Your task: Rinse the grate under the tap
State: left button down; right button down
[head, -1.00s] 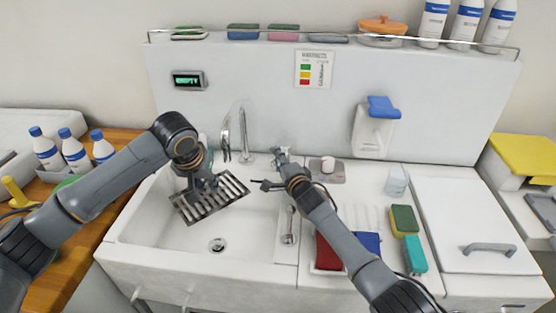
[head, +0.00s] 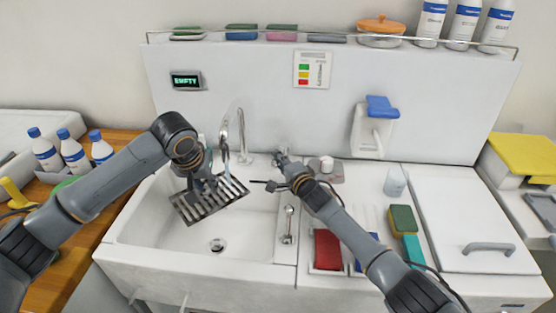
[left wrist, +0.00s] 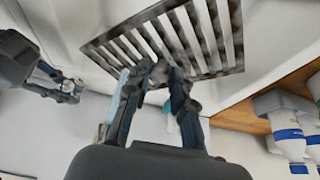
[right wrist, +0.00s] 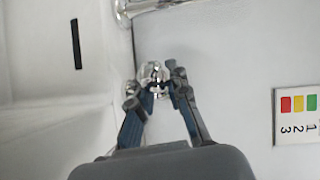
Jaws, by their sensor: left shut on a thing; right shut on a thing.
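The grate (head: 232,187), a dark slatted metal plate, is held tilted over the sink basin (head: 258,225). My left gripper (head: 205,184) is shut on it; the left wrist view shows the fingers closed at the grate's edge (left wrist: 222,35). The chrome tap (head: 241,130) rises behind the grate, its spout above the grate's back right part. I cannot tell whether water runs from it. My right gripper (head: 281,158) is at the back of the sink, right of the tap. In the right wrist view it is shut on a small chrome tap knob (right wrist: 154,72).
A display (head: 187,80) on the splashback reads EMPTY. The drain (head: 217,246) is clear below the grate. Red and blue cloths, a green sponge (head: 402,219) and a glass (head: 395,182) are to the right. Bottles (head: 73,148) stand at left; a soap dispenser (head: 373,130) hangs at the back.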

jog(key=shift+y, duration=0.4)
jog(key=c, duration=1.3)
grip_release()
jog(key=shift+s, duration=0.1)
jog(key=shift+d, duration=0.15)
jog(key=v, duration=1.2)
jog(key=shift+r, duration=0.2)
